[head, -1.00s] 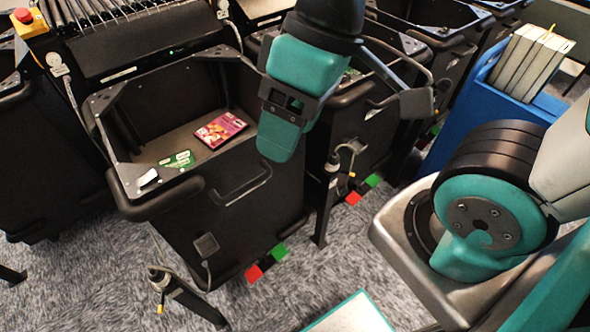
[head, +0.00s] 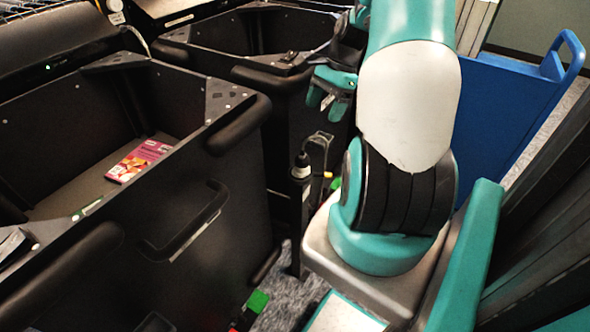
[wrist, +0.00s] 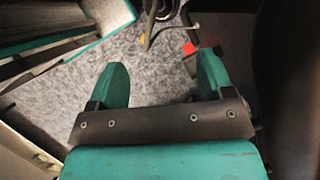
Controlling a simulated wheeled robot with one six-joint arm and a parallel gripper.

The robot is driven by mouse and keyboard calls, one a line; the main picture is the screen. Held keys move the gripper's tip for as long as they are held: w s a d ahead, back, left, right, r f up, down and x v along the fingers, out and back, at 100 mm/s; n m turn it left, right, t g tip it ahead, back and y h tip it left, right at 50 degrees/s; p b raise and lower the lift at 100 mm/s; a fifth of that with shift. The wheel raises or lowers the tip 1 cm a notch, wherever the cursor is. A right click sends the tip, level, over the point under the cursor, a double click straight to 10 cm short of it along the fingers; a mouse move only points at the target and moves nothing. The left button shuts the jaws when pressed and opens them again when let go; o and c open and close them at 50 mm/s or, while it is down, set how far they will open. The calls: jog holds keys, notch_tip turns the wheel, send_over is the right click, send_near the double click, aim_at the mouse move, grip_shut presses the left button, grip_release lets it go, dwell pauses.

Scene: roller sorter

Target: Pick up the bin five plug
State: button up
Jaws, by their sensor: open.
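A black plug (head: 300,167) with a looped cable sits on top of a short dark post (head: 298,215) beside the right side of the near bin. I see no number on it, so I cannot tell whether it is the bin five plug. My gripper (head: 328,102) is above and to the right of the plug, apart from it, with teal fingers spread. In the wrist view my gripper (wrist: 160,72) is open and empty over grey carpet. A dark post with cable (wrist: 155,12) shows beyond the fingertips at the top edge; the plug itself is unclear there.
A large black bin (head: 215,215) fills the left, with a pink box (head: 138,160) inside. Another black bin (head: 280,75) stands behind. A blue cart (head: 500,110) is at the right. A red floor marker (wrist: 188,48) lies near the right finger in the wrist view.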

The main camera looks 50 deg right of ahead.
aim_at(305, 155)
jog(key=b+x, duration=0.2)
jog(key=x, duration=1.4)
jog(key=shift+w+a+f, duration=0.15)
jog(key=shift+a+f, duration=0.05)
jog(key=shift+f, duration=0.1)
jog(key=c, duration=1.1)
jog(key=shift+r, duration=0.15)
